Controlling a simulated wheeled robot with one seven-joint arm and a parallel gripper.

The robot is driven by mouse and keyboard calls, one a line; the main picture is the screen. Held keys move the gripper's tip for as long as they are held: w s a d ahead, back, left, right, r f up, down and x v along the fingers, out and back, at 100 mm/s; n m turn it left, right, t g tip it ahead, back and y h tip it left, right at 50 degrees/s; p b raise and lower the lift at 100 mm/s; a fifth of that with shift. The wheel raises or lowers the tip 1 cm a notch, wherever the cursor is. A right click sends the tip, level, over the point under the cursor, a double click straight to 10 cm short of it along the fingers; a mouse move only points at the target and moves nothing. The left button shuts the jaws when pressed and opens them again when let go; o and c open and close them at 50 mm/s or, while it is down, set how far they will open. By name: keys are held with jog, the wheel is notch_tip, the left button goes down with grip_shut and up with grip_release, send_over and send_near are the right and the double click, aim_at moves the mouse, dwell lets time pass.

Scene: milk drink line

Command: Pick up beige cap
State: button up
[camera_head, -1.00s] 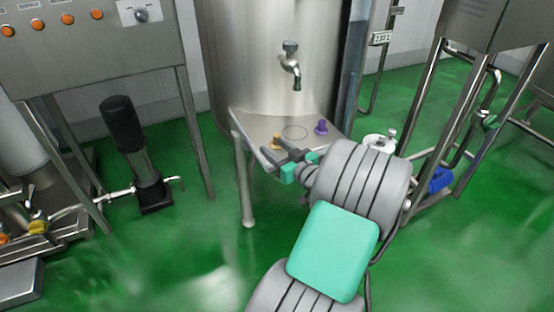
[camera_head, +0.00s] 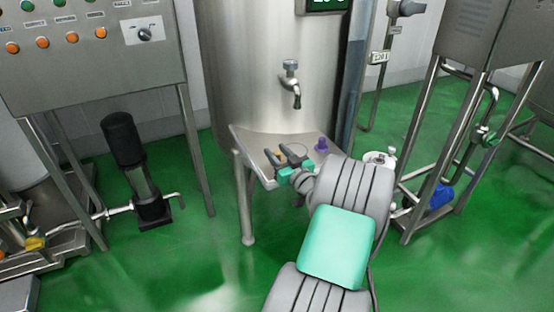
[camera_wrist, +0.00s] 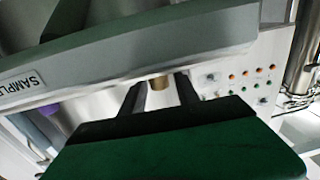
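The beige cap (camera_head: 279,153) is on the metal shelf below the tap, partly hidden by my fingers in the head view. In the wrist view the beige cap (camera_wrist: 158,83) shows between my two dark fingers, near their tips. My gripper (camera_head: 277,155) is open, with its fingers reaching over the shelf toward the cap. In the wrist view my gripper (camera_wrist: 160,90) has a gap on both sides of the cap, and I see no contact.
A purple cap (camera_head: 321,144) stands on the shelf (camera_head: 246,140), right of my gripper. A tap (camera_head: 291,82) projects from the steel tank (camera_head: 250,60) above. A control cabinet (camera_head: 85,55) stands at left and a metal frame stands at right.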

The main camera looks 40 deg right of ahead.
grip_shut()
jog(key=shift+r, duration=0.1)
dwell(0.4)
